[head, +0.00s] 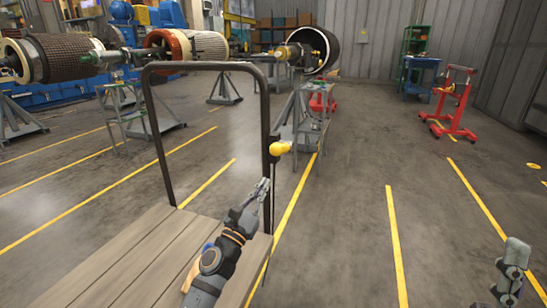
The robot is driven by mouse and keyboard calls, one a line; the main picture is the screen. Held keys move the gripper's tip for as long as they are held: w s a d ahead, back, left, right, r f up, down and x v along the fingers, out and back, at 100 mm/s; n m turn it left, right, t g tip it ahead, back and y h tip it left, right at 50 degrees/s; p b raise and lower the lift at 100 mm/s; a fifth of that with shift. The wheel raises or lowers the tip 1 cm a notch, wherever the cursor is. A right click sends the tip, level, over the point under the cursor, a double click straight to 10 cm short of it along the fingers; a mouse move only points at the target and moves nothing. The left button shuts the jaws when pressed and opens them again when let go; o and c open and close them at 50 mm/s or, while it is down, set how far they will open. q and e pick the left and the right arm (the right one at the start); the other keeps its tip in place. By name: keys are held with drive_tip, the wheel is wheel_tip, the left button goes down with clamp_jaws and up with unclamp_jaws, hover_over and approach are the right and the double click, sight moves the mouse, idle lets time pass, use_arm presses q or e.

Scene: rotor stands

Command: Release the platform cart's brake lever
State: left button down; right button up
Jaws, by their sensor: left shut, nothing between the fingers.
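The platform cart (150,250) has a wooden plank deck and a dark tubular handle (157,140) standing at its far end. The brake lever (279,148) is at the right upright of the handle, with a yellow knob on a dark mount. My left gripper (264,184) is shut and empty, a little below and left of the yellow knob, close to the handle's right upright. It appears apart from the knob. At the lower right, part of my right arm (514,262) shows; its fingers cannot be made out clearly.
Rotors on grey stands (226,90) stand behind the cart. Red stands (455,105), a blue cart (421,75) and a green shelf (415,42) are at the back right. The grey floor with yellow lines right of the cart is clear.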

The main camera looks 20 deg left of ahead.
sight(281, 148)
drive_tip(key=w+f+m+g+h+p, duration=0.1)
drive_tip(key=w+f+m+g+h, duration=0.15)
drive_tip(key=w+f+g, duration=0.5)
drive_tip(key=w+f+m+g+h+p, duration=0.2)
drive_tip(key=w+f+g+h, duration=0.15)
drive_tip(key=f, duration=0.75)
use_arm(q)
drive_tip(key=w+d+r+p, duration=0.1)
drive_tip(key=w+r+p, duration=0.1)
drive_tip(key=w+r, duration=0.3)
drive_tip(key=shift+d+r, duration=0.2)
drive_tip(key=shift+d, duration=0.1)
use_arm(e)
drive_tip(key=s+f+g, duration=0.4)
drive_tip(key=f, duration=0.7)
drive_tip(key=s+f+g, duration=0.3)
drive_tip(key=f+g, duration=0.2)
drive_tip(key=f, duration=0.5)
drive_tip(key=shift+s+f+g, duration=0.3)
drive_tip(key=shift+s+f, duration=0.1)
use_arm(q)
drive_tip(key=shift+r+p, duration=0.2)
drive_tip(key=shift+p, duration=0.85)
use_arm(e)
drive_tip(key=s+f+g, duration=0.5)
drive_tip(key=s, duration=0.4)
drive_tip(key=shift+a+f, duration=0.3)
drive_tip(key=shift+f, duration=0.05)
